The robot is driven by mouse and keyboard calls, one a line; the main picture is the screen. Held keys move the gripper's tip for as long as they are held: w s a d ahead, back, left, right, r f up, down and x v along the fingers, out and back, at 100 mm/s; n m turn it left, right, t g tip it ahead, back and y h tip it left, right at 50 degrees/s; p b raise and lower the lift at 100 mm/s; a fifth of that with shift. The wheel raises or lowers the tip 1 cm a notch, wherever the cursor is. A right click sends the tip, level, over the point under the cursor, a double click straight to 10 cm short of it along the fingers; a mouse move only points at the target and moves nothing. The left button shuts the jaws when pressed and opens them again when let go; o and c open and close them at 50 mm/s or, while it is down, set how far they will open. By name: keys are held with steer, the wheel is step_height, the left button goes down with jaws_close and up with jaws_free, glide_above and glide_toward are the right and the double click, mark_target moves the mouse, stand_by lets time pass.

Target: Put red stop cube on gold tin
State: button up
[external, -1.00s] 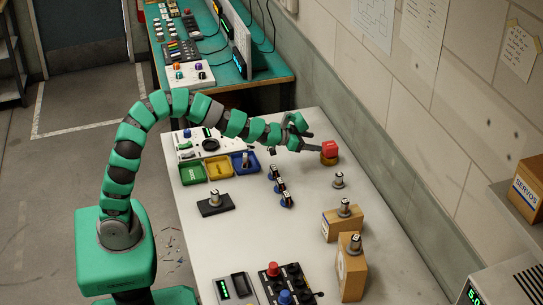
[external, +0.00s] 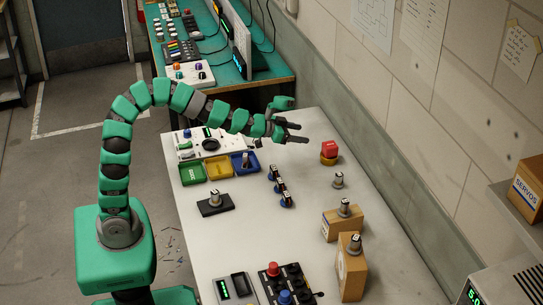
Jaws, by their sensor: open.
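The red stop cube (external: 329,148) sits on top of the gold tin (external: 328,160) near the right edge of the bench. The cube looks level and the tin shows as a low gold band under it. My gripper (external: 304,132) is open and empty, above the bench to the left of the cube. Its dark fingers point right and are apart from the cube.
Green, yellow and blue trays (external: 219,168) lie left of centre by a white control panel (external: 205,143). Several small blue-based parts (external: 281,186) stand mid-bench. Cardboard boxes (external: 351,268) carry grey-topped parts at the right.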

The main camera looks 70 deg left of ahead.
steer(key=s+d+r, duration=0.2)
steer(key=s+r, duration=0.2)
steer(key=r, duration=0.6)
steer(key=s+d+r+m+t+h, duration=0.15)
steer(key=s+r, duration=0.35)
steer(key=r, duration=0.6)
steer(key=s+d+r, duration=0.2)
steer(key=s+r, duration=0.2)
steer(key=r, duration=0.6)
steer(key=s+d+r+n+y, duration=0.1)
steer(key=s+r+y, duration=0.1)
steer(key=s+r, duration=0.6)
steer(key=shift+s+d+r+n, duration=0.2)
steer(key=shift+s+d+n, duration=0.2)
steer(key=shift+s, duration=0.75)
